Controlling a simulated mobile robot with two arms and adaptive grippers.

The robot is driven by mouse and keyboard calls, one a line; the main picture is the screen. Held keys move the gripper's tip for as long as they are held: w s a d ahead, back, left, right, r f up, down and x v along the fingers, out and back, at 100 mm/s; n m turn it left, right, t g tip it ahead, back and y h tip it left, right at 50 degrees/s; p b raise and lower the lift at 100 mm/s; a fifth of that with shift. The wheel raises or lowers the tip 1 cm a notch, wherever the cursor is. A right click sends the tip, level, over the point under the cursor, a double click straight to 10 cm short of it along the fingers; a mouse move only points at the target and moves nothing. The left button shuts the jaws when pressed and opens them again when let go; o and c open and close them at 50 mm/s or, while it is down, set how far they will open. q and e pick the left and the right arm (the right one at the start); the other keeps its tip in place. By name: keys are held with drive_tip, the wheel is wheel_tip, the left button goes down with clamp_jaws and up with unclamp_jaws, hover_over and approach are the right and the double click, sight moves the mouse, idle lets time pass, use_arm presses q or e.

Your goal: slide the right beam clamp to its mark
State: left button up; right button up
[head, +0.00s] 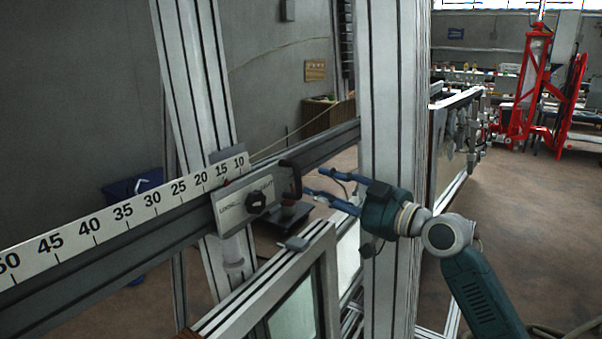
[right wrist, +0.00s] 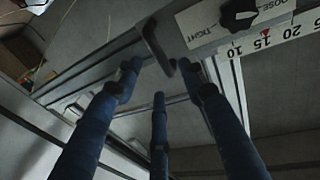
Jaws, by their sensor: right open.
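The right beam clamp (head: 236,208) is a grey plate with a black knob (head: 257,203), sitting on the horizontal beam near the low end of the scale (head: 125,210). Its black handle (head: 292,180) sticks out at the right end. In the right wrist view the clamp's handle (right wrist: 157,48) and knob (right wrist: 240,14) show, and a small red triangle (right wrist: 266,33) lies near 15. My right gripper (head: 308,182) has blue fingers spread open just right of the handle. In the right wrist view the fingertips (right wrist: 160,70) lie either side of the handle, without visible grip. My left gripper is not in view.
A thick upright post (head: 388,110) stands in front of the beam, close to my right wrist. A framed glass panel (head: 292,300) is below the clamp. Another upright (head: 200,90) stands behind the beam. A red lift (head: 530,90) is far right, with open floor before it.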

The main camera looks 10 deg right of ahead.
sight(299, 178)
drive_tip(key=p+x, duration=0.2)
drive_tip(key=x, duration=0.5)
drive_tip(key=shift+w+r+p, duration=0.1)
drive_tip(key=shift+w+p, duration=0.1)
drive_tip(key=shift+p, duration=0.15)
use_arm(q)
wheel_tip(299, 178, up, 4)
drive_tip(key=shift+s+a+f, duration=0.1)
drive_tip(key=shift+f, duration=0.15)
use_arm(e)
drive_tip(key=shift+w+a, duration=0.3)
drive_tip(key=shift+c, duration=0.2)
clamp_jaws()
drive_tip(key=w+d+b, duration=0.4)
drive_tip(key=b, duration=0.1)
drive_tip(key=shift+d+r, duration=0.1)
drive_tip(key=shift+o, duration=0.2)
unclamp_jaws()
drive_tip(key=shift+d, duration=0.1)
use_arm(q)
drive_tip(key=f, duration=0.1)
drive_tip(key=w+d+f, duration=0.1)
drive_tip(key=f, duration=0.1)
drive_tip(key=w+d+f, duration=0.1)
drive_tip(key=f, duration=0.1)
use_arm(e)
drive_tip(key=shift+f, duration=0.2)
